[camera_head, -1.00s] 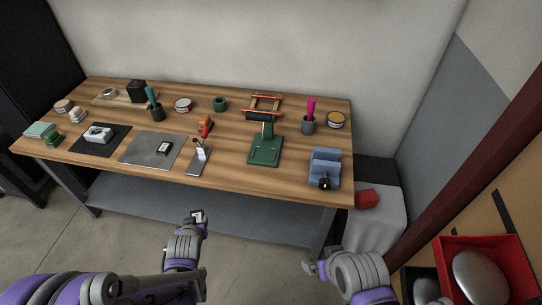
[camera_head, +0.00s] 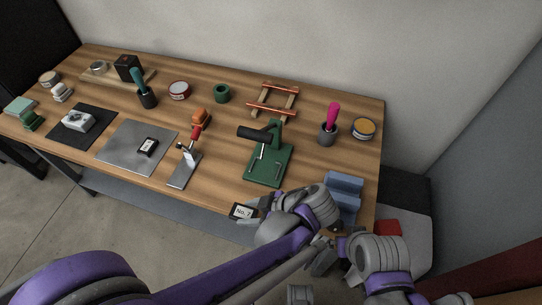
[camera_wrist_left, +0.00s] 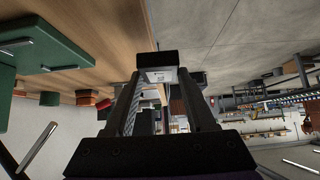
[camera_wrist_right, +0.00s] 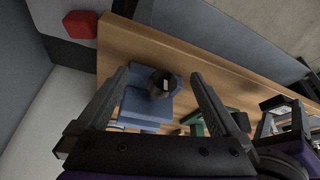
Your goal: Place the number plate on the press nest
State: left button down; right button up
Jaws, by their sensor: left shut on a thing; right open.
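The number plate (camera_head: 243,211), a small dark-framed white plate reading "No. 7", is held at the tips of my left gripper (camera_head: 256,208). The plate (camera_wrist_left: 158,74) also shows between the fingers in the left wrist view. My left gripper is shut on it, in front of the table's front edge and near the green press (camera_head: 276,135). The press has a black-gripped lever and a flat green base (camera_head: 262,172), where its nest is too small to make out clearly. My right gripper (camera_wrist_right: 160,75) is open and empty, facing the blue block-like fixture (camera_wrist_right: 140,108).
The blue fixture (camera_head: 344,183) stands at the table's right front, partly hidden by my arms. A pink-handled tool (camera_head: 331,118) stands behind right.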

pick_arm(q)
jog(key=w+d, duration=0.1)
jog(key=w, duration=0.4)
jog(key=w+d, duration=0.2)
jog(key=w, duration=0.3)
jog(key=w+d+b, duration=0.1)
jog(key=w+d, duration=0.1)
jog(key=w, duration=0.4)
jog(key=shift+d+r, duration=0.15)
jog(key=f, duration=0.2)
jog(key=f+b, duration=0.1)
jog(key=shift+w+d+f, duration=0.1)
jog(key=shift+w+f, duration=0.25)
jog(key=shift+c, duration=1.1)
grip_release()
jog(key=shift+d+r, duration=0.1)
jog(key=shift+r, duration=0.05)
jog(key=p+v, duration=0.2)
jog(key=v, duration=0.9)
jog(key=shift+d+r, duration=0.25)
jog(key=shift+r, duration=0.1)
jog(key=shift+s, duration=0.15)
